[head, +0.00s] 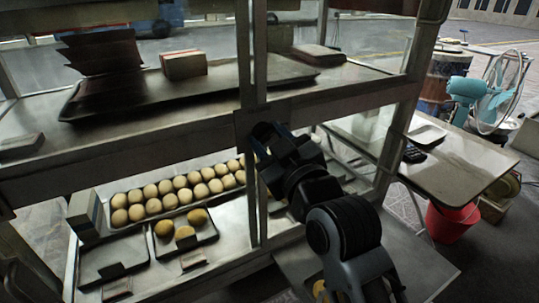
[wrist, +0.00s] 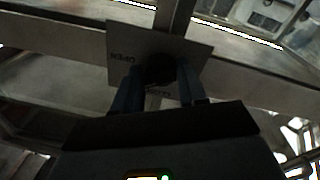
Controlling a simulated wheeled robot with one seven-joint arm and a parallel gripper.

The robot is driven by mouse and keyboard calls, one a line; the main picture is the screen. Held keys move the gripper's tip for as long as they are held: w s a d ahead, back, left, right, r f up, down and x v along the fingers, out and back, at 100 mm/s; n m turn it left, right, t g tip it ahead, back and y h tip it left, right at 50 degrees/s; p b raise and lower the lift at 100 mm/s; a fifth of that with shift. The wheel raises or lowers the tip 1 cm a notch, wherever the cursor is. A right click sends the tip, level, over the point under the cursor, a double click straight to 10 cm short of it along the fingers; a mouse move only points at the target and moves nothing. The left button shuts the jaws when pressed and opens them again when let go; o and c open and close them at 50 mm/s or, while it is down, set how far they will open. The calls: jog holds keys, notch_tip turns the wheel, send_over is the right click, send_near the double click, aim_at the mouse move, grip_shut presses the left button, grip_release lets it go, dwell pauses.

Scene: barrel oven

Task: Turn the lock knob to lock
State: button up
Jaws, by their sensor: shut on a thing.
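The lock knob (wrist: 160,69) is a dark round knob in the middle of a square grey plate (wrist: 194,52) in the wrist view. The plate carries the word OPEN on its left and another word, partly hidden, below the knob. My gripper (wrist: 160,88) is shut on the knob, with one finger on each side. In the head view my gripper (head: 262,132) reaches the cabinet's frame post, and my arm hides the knob there. I cannot tell which way the knob is turned.
The metal cabinet's crossbar (head: 180,140) and post (head: 249,215) stand right at my gripper. Trays of round buns (head: 175,192) lie on the lower shelf.

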jog(key=n+b, duration=0.3)
jog(key=n, duration=0.1)
jog(key=n+y+b, duration=0.1)
jog(key=n+b, duration=0.6)
jog(key=shift+f+n+g+b, duration=0.25)
jog(key=shift+n+g+b, duration=0.05)
jog(key=shift+n+b, duration=0.1)
jog(key=shift+a, duration=0.1)
jog(key=o, duration=0.8)
jog(key=shift+c, duration=0.2)
jog(key=shift+o, duration=1.2)
jog(key=shift+r, duration=0.2)
jog(key=shift+d, duration=0.2)
jog(key=v, duration=0.7)
jog(key=shift+s+f, duration=0.15)
jog(key=shift+s, duration=0.15)
